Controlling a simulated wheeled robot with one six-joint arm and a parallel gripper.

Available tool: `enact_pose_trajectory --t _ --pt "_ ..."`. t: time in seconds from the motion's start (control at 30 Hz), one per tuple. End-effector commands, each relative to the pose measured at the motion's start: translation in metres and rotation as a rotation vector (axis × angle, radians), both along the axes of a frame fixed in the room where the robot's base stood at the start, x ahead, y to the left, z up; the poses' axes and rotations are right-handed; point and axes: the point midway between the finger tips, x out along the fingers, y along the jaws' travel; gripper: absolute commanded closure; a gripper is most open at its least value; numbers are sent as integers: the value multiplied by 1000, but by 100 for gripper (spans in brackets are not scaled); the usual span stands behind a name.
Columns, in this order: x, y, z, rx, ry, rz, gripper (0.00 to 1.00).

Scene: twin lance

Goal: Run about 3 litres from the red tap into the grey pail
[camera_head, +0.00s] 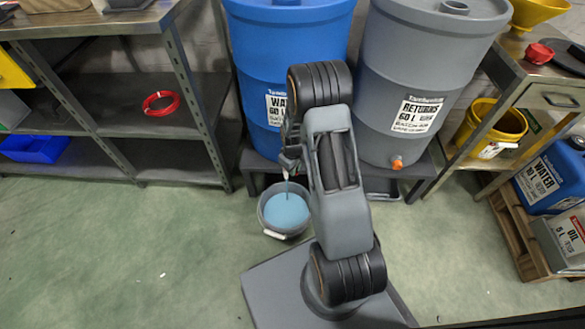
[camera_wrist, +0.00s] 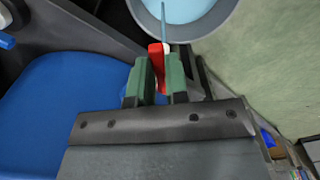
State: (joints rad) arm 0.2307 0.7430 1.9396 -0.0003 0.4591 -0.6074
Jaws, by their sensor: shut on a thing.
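The grey pail (camera_head: 299,229) stands on the green floor in front of the blue drum (camera_head: 262,65). Pale blue water covers its inside, and a thin stream falls into it. The pail and stream also show at the top of the wrist view (camera_wrist: 226,16). My gripper (camera_wrist: 159,78) has its green-padded fingers closed on the red tap's handle (camera_wrist: 156,54). In the head view my gripper (camera_head: 288,160) is at the front of the drum, above the pail, and the tap there is mostly hidden by my arm. The water's depth in litres cannot be read.
A grey returns drum (camera_head: 405,85) with an orange outlet (camera_head: 397,163) stands right of the blue drum on a dark stand. Shelves (camera_head: 150,105) fill the left; a bench with a yellow bucket (camera_head: 490,128) is right. The floor at left is clear.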

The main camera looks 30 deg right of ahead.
Motion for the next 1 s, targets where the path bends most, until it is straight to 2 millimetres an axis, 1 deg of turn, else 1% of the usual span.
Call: enact_pose_trajectory --t 0.17,0.7,1.0 --pt "1 -3 1 0 0 77 100" --pt "11 -16 1 -1 -1 489 100" --pt "15 -20 1 -1 -3 637 100"
